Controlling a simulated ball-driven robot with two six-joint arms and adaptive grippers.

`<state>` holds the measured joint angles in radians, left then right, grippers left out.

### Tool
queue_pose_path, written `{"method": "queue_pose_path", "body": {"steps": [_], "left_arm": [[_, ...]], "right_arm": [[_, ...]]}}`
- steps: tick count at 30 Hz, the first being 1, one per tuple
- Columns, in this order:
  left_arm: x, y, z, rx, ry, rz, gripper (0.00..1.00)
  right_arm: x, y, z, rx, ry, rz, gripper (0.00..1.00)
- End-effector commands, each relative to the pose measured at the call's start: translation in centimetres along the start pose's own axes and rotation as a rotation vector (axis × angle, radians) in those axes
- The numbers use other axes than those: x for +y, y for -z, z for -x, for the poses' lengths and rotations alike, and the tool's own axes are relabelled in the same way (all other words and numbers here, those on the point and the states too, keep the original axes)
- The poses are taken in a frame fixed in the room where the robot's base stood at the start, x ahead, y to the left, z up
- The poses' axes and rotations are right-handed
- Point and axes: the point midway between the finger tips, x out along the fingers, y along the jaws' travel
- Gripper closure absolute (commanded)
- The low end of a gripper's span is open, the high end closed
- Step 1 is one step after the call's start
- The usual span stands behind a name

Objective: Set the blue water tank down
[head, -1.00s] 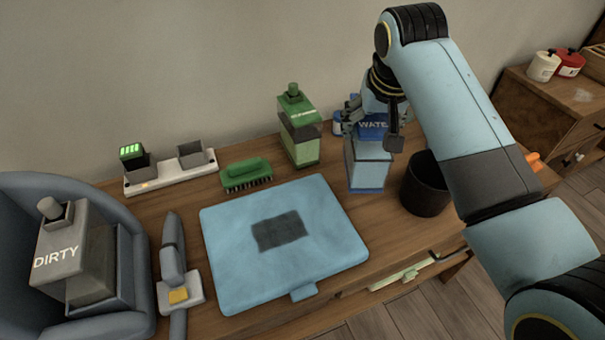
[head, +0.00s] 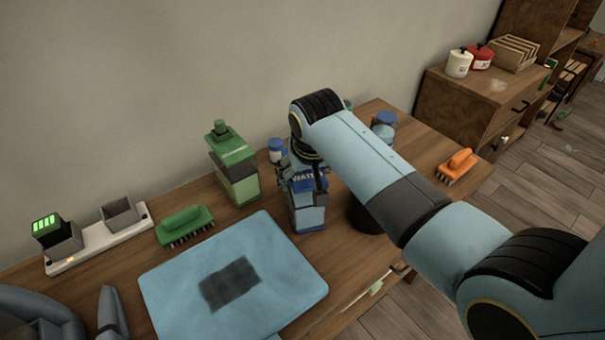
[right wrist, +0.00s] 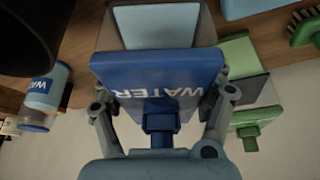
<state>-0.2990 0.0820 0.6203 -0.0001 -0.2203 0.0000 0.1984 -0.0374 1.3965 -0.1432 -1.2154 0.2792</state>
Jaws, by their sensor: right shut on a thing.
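The blue water tank (head: 309,214) has a pale lower body and a dark blue top with a WATER label. In the right wrist view the tank's blue top (right wrist: 160,80) fills the middle, with a gripper finger on each side.
On the table (head: 400,145) are a green bottle (head: 238,180), green brush (head: 184,224), light blue mat (head: 285,265), white strip with grey holders (head: 100,243) and orange brush (head: 457,164). A black cup (head: 365,217) stands close right of the tank, partly behind my arm. Blue-lidded jars stand behind.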

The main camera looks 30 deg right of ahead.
Motion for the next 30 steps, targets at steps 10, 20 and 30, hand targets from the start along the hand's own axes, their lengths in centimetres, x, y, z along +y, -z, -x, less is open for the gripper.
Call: {"method": "queue_pose_path", "body": {"steps": [10,20,30], "left_arm": [[0.1,0.5,-0.1,0.008,-0.001,0.001,0.6],[0.2,-0.2,0.0,-0.003,-0.003,0.001,0.6],[0.2,-0.2,0.2,-0.003,-0.003,0.001,0.6]], "right_arm": [[0.0,0.1,-0.2,0.004,0.0,0.0,0.88],[0.0,-0.1,-0.3,0.001,0.0,0.0,0.02],[-0.1,0.1,1.1,0.003,0.001,0.0,0.02]]}}
